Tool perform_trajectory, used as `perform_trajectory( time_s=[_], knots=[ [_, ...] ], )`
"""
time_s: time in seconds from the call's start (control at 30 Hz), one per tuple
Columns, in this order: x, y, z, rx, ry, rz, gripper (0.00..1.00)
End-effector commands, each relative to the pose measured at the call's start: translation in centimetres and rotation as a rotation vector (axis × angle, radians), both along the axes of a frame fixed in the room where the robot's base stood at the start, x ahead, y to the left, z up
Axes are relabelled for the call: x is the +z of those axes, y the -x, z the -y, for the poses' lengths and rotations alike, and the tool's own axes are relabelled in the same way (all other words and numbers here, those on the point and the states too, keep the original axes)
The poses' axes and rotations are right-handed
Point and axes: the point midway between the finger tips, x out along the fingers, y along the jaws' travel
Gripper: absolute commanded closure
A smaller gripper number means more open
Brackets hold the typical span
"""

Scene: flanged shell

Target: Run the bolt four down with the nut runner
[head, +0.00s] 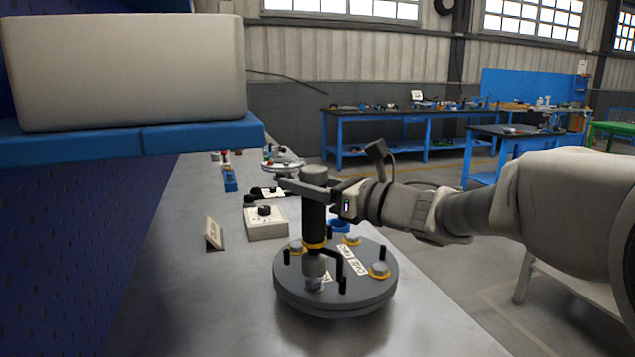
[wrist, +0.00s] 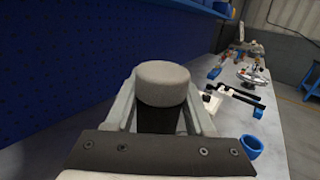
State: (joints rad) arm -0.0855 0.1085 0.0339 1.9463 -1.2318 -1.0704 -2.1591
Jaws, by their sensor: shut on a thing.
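The nut runner (head: 313,218) is a black upright cylinder with a yellow ring and a grey socket. My gripper (head: 306,186) is shut around its upper body. In the wrist view the tool's grey cap (wrist: 163,83) shows between the fingers of my gripper (wrist: 162,112). The socket is at a bolt position on the front left of the round grey flanged shell (head: 350,298); the bolt under it is mostly hidden. A black bracket on the tool reaches down beside a black post on the shell. Other bolts with yellow rings (head: 380,269) show on the lid. I cannot read the number labels clearly.
A beige control box (head: 266,222) and a small sign (head: 214,233) stand left of the shell on the grey bench (head: 180,290). A blue ring-shaped cup (wrist: 251,146) is behind the shell. A blue shelf (head: 130,140) with a large beige box overhangs the left.

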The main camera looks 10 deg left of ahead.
Motion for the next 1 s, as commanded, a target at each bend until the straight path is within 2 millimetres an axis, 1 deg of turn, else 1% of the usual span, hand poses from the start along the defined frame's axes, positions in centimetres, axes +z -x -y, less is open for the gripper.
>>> perform_trajectory(
  time_s=[0.07,1.0],
  knots=[
    [0.1,0.0,0.0,0.0,-0.003,0.004,1.0],
    [-1.7,0.0,0.0,0.0,-0.002,0.004,1.0]
  ],
)
